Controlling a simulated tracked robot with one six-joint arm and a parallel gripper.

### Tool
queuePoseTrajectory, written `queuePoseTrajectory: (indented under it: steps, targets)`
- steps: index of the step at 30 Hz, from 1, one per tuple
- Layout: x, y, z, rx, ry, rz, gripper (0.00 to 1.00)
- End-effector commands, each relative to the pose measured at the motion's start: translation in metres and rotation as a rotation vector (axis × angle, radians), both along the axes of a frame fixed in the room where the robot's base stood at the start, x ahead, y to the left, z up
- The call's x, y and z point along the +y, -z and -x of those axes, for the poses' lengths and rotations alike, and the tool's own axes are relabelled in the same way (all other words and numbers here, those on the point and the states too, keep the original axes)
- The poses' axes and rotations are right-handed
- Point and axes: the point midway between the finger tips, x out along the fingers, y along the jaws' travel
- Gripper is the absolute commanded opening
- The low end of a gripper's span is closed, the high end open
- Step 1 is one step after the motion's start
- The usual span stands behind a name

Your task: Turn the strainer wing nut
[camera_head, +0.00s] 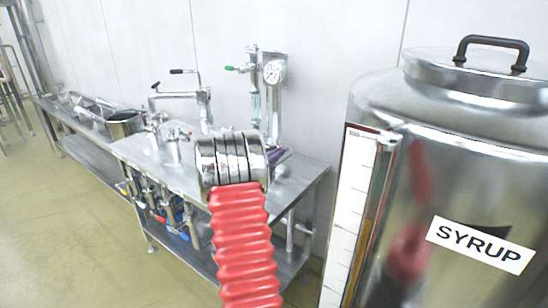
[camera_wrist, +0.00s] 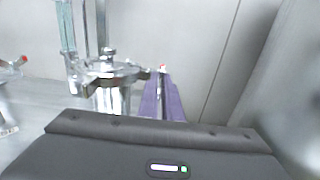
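The strainer appears to be the shiny metal housing (camera_wrist: 112,98) left of centre in the wrist view, with a clamped lid. A small knob-like fitting (camera_wrist: 108,54) on its lid may be the wing nut; its wings are too blurred to make out. My gripper (camera_wrist: 162,74) shows as narrow purple fingers right of the strainer, apart from it in the picture. They lie close together, but a gap cannot be made out. Nothing is visibly held. In the head view my arm hides the strainer; a bit of purple shows at its right.
A steel bench (camera_head: 290,185) with valves and pipes runs along the white wall. A gauge (camera_head: 274,72) on a post stands behind my arm. A large syrup tank (camera_head: 450,160) with a level scale stands close on the right. Open floor (camera_head: 90,240) lies at left.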

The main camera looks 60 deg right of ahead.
Motion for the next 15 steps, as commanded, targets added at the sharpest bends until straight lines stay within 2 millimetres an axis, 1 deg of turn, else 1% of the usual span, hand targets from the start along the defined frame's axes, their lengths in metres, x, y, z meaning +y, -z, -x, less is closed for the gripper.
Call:
queuePoseTrajectory:
  steps: [1, 8, 15]
  targets:
    - [-0.0007, -0.0020, -0.0032, -0.022, -0.008, 0.006, 0.00]
    - [-0.0007, -0.0024, -0.0029, -0.178, -0.010, 0.031, 0.00]
    - [-0.0005, -0.0026, -0.0020, -0.395, -0.011, 0.065, 0.00]
